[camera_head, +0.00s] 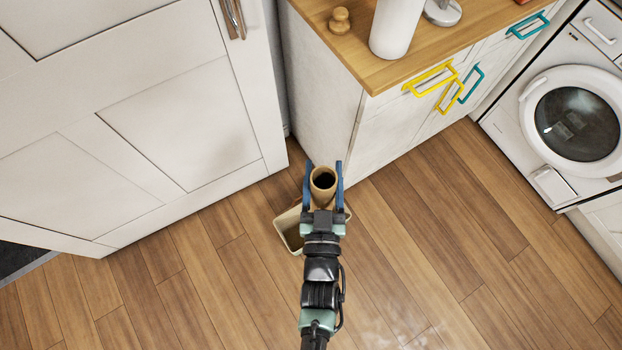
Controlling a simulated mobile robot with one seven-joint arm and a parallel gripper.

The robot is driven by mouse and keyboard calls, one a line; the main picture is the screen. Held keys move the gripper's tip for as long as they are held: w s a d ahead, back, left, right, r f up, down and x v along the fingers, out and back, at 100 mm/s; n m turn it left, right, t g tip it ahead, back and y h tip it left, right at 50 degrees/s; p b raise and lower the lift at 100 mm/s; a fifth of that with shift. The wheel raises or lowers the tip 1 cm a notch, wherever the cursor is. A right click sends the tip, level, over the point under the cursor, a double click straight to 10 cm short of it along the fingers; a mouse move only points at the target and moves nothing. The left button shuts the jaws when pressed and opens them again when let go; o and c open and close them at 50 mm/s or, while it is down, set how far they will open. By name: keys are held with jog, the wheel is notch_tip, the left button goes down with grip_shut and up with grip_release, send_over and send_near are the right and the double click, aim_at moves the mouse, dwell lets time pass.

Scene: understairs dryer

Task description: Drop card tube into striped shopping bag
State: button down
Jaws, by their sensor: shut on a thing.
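The card tube (322,182) is brown and hollow, with its dark open end facing up towards the camera. My gripper (323,175) is shut on it, with one blue finger on each side. Below and partly behind my gripper is an open-topped beige container (282,234) on the floor, likely the bag; my arm hides much of it. No stripes can be made out on it. The tube overlaps its upper right part in the picture, and its height above it cannot be told.
A white cabinet with a wooden worktop (375,65) and yellow handles (432,80) stands just beyond my gripper. A white panelled door (150,130) is on the left. A dryer (570,120) is at the right. The wooden floor (450,240) is clear to the right.

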jog(key=w+f+b, duration=0.3)
jog(key=f+b, duration=1.2)
jog(key=w+f+b, duration=0.3)
jog(key=f+b, duration=1.3)
jog(key=w+f+y+b, duration=0.1)
jog(key=w+f+b, duration=0.2)
jog(key=f+b, duration=1.3)
jog(key=shift+w+a+n, duration=0.25)
jog(key=shift+a+n, duration=0.05)
jog(key=shift+a, duration=0.1)
jog(key=shift+f, duration=0.1)
jog(key=shift+c, duration=0.6)
grip_release()
jog(key=s+d+p, duration=0.1)
jog(key=s+p, duration=0.3)
jog(key=s, duration=0.9)
jog(key=shift+d, duration=0.2)
